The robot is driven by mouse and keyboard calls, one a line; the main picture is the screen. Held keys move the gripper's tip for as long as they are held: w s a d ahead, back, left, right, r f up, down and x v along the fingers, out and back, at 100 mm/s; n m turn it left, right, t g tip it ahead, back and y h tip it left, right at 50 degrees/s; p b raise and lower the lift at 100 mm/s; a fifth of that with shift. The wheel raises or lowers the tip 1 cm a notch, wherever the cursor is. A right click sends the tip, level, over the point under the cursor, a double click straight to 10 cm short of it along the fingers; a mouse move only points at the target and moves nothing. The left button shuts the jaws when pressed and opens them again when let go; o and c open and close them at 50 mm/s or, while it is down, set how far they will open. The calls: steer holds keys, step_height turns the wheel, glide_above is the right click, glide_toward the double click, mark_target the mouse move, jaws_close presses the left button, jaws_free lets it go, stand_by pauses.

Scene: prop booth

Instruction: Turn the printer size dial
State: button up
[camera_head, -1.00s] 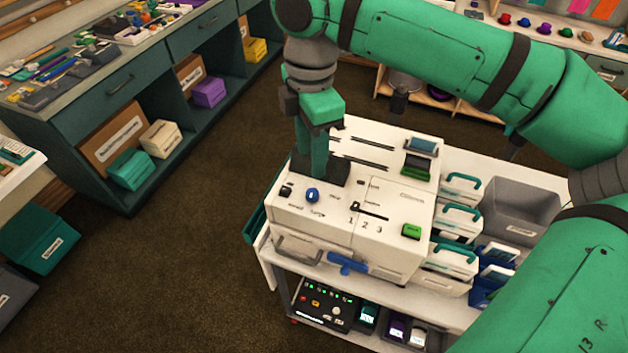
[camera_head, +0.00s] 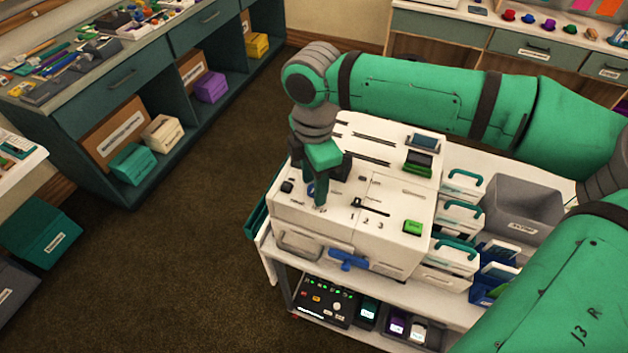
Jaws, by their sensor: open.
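The white printer (camera_head: 395,195) stands on a cart in the middle of the view. My gripper (camera_head: 317,198) points down over the front left of its top panel, its fingers low at the spot of the blue dial. A small black knob (camera_head: 286,187) is just left of my gripper. A black slider (camera_head: 368,207) beside the numbers 1, 2, 3 is to its right.
A green button (camera_head: 412,227) is at the panel's right front corner. A blue handle (camera_head: 347,261) sticks out of the printer's front. White drawers with teal handles (camera_head: 461,216) and a grey bin (camera_head: 522,206) stand to the right. The floor (camera_head: 190,255) at left is clear.

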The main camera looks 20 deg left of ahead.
steer(key=shift+c, duration=0.7)
steer(key=c, duration=0.9)
steer(key=m, duration=0.4)
steer(key=shift+a+m, duration=0.1)
steer(key=shift+m, duration=2.4)
steer(key=o, duration=1)
